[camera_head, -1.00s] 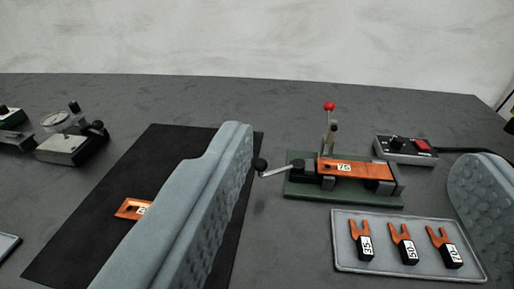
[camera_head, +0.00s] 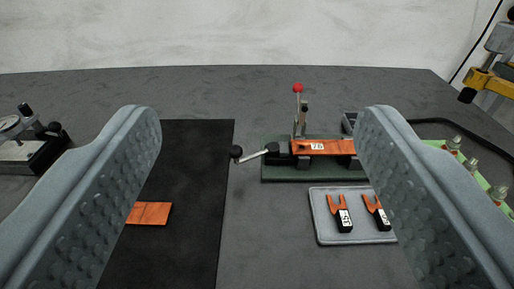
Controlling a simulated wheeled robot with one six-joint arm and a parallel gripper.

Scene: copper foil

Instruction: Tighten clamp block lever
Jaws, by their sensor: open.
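The clamp fixture has a green base (camera_head: 285,174) and stands on the grey table beyond my gripper. A copper strip marked 75 (camera_head: 330,147) lies across its blocks. The clamp block lever (camera_head: 254,155), a silver arm with a black ball end, sticks out to the left from the fixture's left block. An upright lever with a red knob (camera_head: 298,88) stands behind the strip. My gripper (camera_head: 262,125) is open, with nothing between its fingers; the lever shows between them, farther off. The right finger hides the right end of the fixture.
A tray (camera_head: 347,239) with black-handled copper forks lies in front of the fixture. A black mat (camera_head: 200,180) with a copper piece (camera_head: 149,213) lies left. A dial gauge (camera_head: 28,145) stands far left, a green rack (camera_head: 470,170) right.

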